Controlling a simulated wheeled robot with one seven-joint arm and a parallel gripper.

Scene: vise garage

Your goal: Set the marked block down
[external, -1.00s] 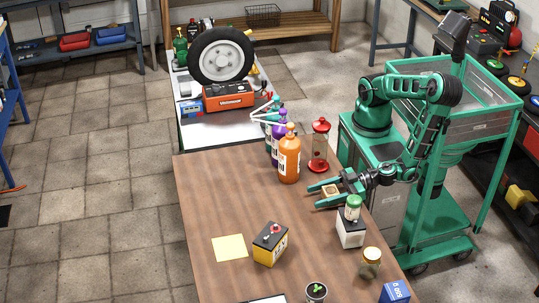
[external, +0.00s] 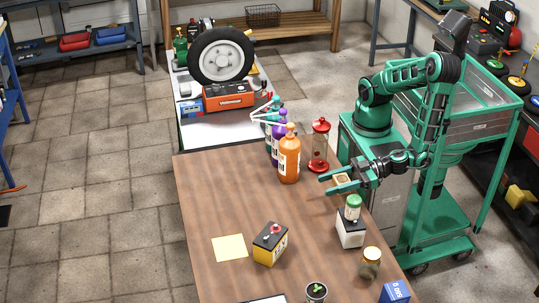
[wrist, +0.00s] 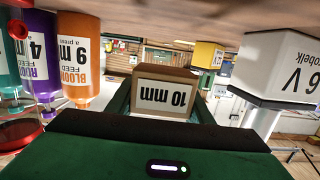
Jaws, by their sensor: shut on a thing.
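The marked block (wrist: 163,95) is a small brown block with a white "10 mm" label, which reads upside down in the wrist view. My gripper (external: 341,183) is shut on the block (external: 342,178), its green fingers on either side. It holds the block over the right part of the brown table (external: 230,200), apparently above the surface. In the wrist view, my gripper (wrist: 163,105) shows the block between its fingers, with the label facing the camera.
Orange bottle (external: 289,158), purple bottle (external: 278,138) and red-capped jar (external: 320,147) stand beyond the gripper. A yellow battery (external: 270,245) and yellow sheet (external: 230,247) lie farther left. The table's middle is clear.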

